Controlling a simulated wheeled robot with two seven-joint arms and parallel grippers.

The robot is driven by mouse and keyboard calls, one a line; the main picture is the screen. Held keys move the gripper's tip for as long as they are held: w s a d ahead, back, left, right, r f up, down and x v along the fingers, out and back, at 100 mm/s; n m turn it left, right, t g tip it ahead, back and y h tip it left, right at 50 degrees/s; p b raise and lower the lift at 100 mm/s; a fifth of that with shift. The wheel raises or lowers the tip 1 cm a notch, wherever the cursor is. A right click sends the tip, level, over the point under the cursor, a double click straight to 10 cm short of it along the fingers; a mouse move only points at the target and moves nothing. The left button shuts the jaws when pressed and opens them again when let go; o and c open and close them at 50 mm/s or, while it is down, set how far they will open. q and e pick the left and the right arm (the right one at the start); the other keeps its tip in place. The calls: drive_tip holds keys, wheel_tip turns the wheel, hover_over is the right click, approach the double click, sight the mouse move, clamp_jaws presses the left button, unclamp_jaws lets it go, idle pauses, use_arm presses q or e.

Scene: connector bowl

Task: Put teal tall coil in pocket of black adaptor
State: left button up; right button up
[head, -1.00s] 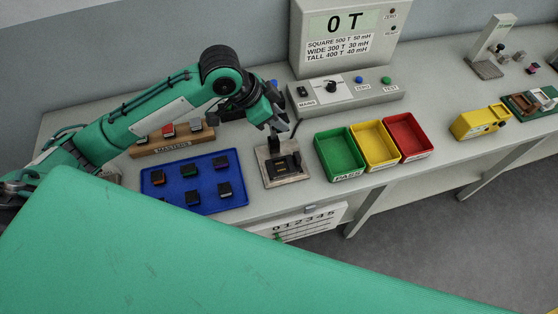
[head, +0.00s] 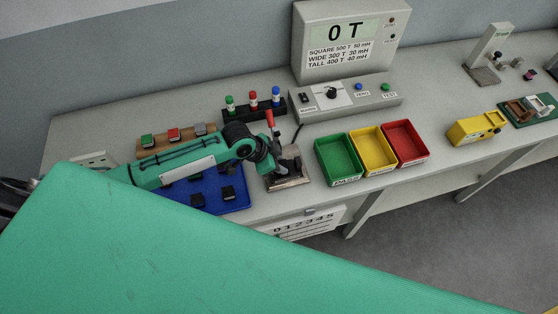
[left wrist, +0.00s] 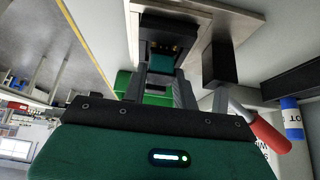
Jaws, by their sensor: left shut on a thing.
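My left gripper (head: 276,166) is low over the test stand (head: 292,184) and hides most of its middle. In the left wrist view the gripper (left wrist: 160,88) is shut on a small teal coil (left wrist: 161,63). The coil is between the fingertips, right at the black adaptor (left wrist: 168,22) on the stand. I cannot tell whether the coil is inside the adaptor's pocket or just short of it. The right gripper is not in view.
A red lever handle (head: 269,118) stands upright close behind my left gripper. The blue tray (head: 240,204) with dark coils lies to the left. Green (head: 340,182), yellow (head: 393,164) and red (head: 425,153) bins stand to the right.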

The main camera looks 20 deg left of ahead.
use_arm(q)
drive_tip(key=shift+f, duration=0.2)
drive_tip(key=o, duration=1.1)
drive_tip(key=shift+c, duration=0.2)
drive_tip(key=shift+r, duration=0.1)
drive_tip(key=shift+a+r, duration=0.3)
drive_tip(key=shift+r, duration=0.1)
drive_tip(key=b+v, duration=0.2)
drive_tip(key=v, duration=0.9)
drive_tip(key=shift+s+b, duration=0.15)
drive_tip(key=shift+b, duration=0.25)
